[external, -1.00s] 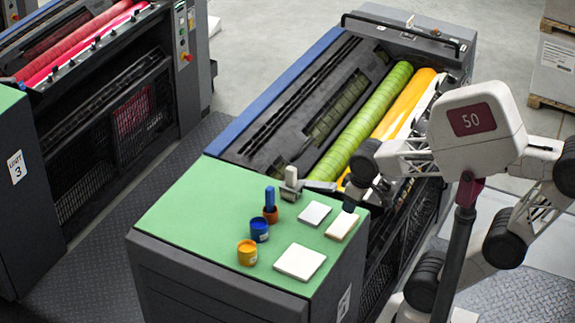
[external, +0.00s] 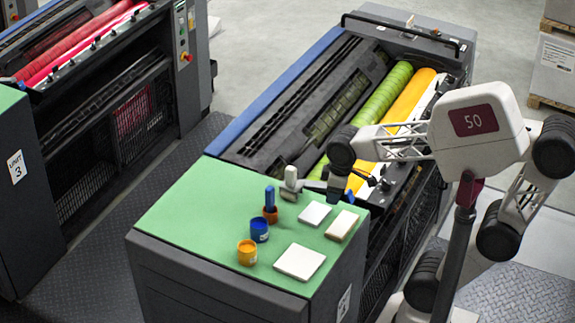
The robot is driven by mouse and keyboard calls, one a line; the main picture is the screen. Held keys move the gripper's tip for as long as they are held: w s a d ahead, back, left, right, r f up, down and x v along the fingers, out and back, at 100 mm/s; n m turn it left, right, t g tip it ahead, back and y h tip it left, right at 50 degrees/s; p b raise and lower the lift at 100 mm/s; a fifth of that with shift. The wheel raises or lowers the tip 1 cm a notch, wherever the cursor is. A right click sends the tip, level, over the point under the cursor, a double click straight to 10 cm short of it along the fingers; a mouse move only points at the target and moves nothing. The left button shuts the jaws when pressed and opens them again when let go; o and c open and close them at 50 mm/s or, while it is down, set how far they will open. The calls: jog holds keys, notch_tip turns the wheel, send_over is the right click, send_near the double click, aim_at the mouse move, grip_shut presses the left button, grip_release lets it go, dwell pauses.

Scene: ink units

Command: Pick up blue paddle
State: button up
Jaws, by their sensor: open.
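The blue paddle (external: 270,197) stands upright in a small orange-brown pot (external: 270,216) on the green top (external: 185,215) of the near press unit. My gripper (external: 335,192) is to the right of the paddle, above the back right part of the green top. It is open and well apart from the paddle. Its fingers are small and dark here, and their detail is hard to make out.
A blue ink tin (external: 259,231) and a yellow ink tin (external: 247,253) stand in front of the paddle's pot. A white square block (external: 299,262), a smaller white block (external: 314,214) and a cream block (external: 342,225) lie to the right. Green (external: 371,113) and yellow (external: 402,112) rollers lie behind.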

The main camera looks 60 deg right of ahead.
jog(key=w+a+r+n+g, duration=0.1)
jog(key=w+a+r+n, duration=0.1)
jog(key=w+n, duration=0.55)
jog(key=n+g, duration=0.1)
jog(key=n, duration=0.5)
send_over(270, 188)
jog(key=shift+w+a, duration=0.15)
jog(key=shift+a, duration=0.05)
jog(key=shift+m, duration=0.25)
jog(key=shift+f, duration=1.2)
jog(key=shift+f, duration=0.1)
jog(key=shift+d+f, duration=0.15)
jog(key=shift+f, duration=2.4)
grip_shut()
